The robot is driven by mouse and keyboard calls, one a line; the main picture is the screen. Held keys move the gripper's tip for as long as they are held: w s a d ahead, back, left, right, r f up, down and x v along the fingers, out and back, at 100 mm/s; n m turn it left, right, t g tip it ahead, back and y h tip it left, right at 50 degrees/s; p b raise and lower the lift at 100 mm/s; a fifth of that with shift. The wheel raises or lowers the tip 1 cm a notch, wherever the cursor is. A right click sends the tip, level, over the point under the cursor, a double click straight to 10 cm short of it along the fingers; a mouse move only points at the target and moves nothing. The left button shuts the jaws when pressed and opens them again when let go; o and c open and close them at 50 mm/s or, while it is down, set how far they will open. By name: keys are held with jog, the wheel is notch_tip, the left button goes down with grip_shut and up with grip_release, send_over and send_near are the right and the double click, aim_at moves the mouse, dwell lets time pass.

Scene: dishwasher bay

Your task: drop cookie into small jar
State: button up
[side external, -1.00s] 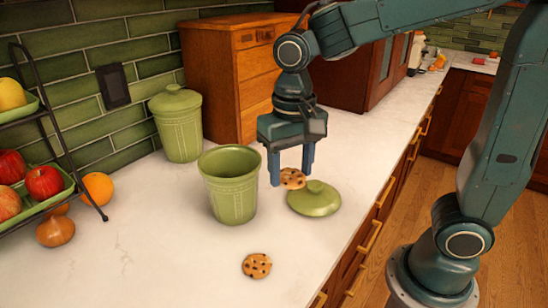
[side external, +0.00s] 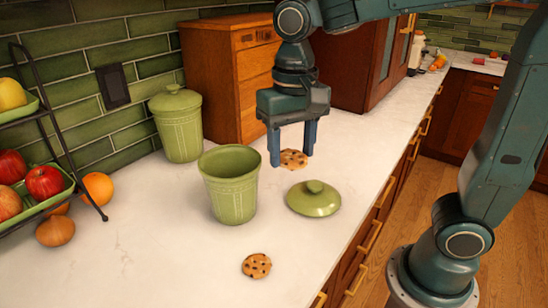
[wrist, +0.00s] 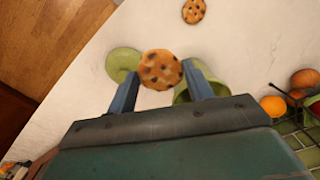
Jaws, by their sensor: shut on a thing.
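My gripper (side external: 292,160) is shut on a chocolate-chip cookie (side external: 294,159), held above the counter. The held cookie also shows between the fingers in the wrist view (wrist: 160,70). The open green jar (side external: 231,190) stands upright to the left of my gripper, and the held cookie is beside it, not over its mouth. The jar is partly hidden behind a finger in the wrist view (wrist: 183,96). The green lid (side external: 314,199) lies on the counter below and right of my gripper. A second cookie (side external: 257,266) lies on the counter in front of the jar.
A lidded green jar (side external: 178,125) stands by the tiled wall, left of a wooden drawer cabinet (side external: 225,75). A fruit rack (side external: 55,150) stands at the left, with an orange (side external: 98,187) and an onion (side external: 55,231) near it. The front left counter is clear.

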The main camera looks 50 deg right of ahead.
jog(key=shift+w, duration=0.1)
jog(key=shift+w+r, duration=0.15)
jog(key=shift+w, duration=0.4)
jog(key=w+d, duration=0.2)
jog(key=w, duration=1.2)
jog(key=shift+r, duration=0.3)
jog(key=shift+f, duration=0.2)
jog(key=shift+a+f, duration=0.1)
jog(key=shift+f, duration=2.7)
